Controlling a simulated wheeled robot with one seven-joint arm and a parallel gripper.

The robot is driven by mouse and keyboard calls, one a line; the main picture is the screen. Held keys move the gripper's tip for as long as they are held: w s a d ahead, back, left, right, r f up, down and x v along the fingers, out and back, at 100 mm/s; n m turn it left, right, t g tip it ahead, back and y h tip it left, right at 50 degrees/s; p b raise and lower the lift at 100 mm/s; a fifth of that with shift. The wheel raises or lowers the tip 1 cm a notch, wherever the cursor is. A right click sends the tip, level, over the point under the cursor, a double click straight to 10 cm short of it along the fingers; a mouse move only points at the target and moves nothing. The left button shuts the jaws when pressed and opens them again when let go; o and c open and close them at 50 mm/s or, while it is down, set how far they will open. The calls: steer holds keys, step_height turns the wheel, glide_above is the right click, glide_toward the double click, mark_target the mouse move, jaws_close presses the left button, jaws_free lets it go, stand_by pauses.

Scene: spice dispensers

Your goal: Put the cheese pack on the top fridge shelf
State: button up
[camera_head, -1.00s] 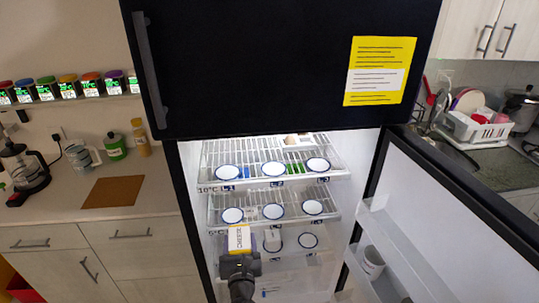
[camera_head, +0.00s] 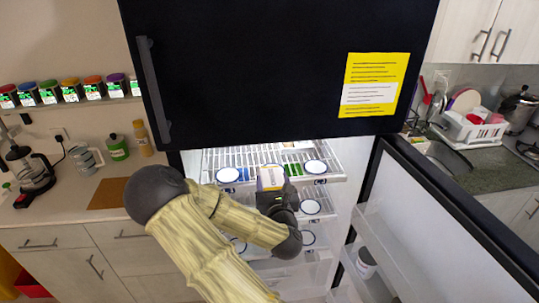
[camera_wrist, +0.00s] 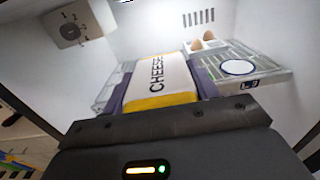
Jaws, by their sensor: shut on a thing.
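The cheese pack (camera_wrist: 160,80) is white and yellow with the word CHEESE on it. My gripper (camera_head: 274,192) is shut on it, one finger on each side, as the wrist view shows. In the head view the cheese pack (camera_head: 269,178) is at the front middle of the top fridge shelf (camera_head: 283,155), a wire shelf. I cannot tell whether the pack touches the shelf. White round discs with blue rims lie on this shelf to the left (camera_head: 227,175) and right (camera_head: 315,167) of the pack. My arm hides part of the lower shelves.
Eggs (camera_wrist: 203,41) sit at the back of the top shelf, and a dial box (camera_wrist: 68,27) is on the fridge wall. The open fridge door (camera_head: 440,215) stands at the right. The black freezer door (camera_head: 270,70) is shut above.

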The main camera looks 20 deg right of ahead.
stand_by(0.3)
steer(key=shift+w+b, duration=0.2)
steer(key=shift+b, duration=0.1)
steer(key=f+p+x, duration=0.1)
steer(key=x, duration=0.5)
steer(key=p+x, duration=0.2)
steer(key=x, duration=0.5)
steer(key=f+p+x, duration=0.1)
steer(key=p+x, duration=0.1)
steer(key=x, duration=0.4)
steer(key=shift+w+d+f, duration=0.1)
steer(key=shift+d+f, duration=0.05)
steer(key=shift+f, duration=0.45)
steer(key=shift+f, duration=0.1)
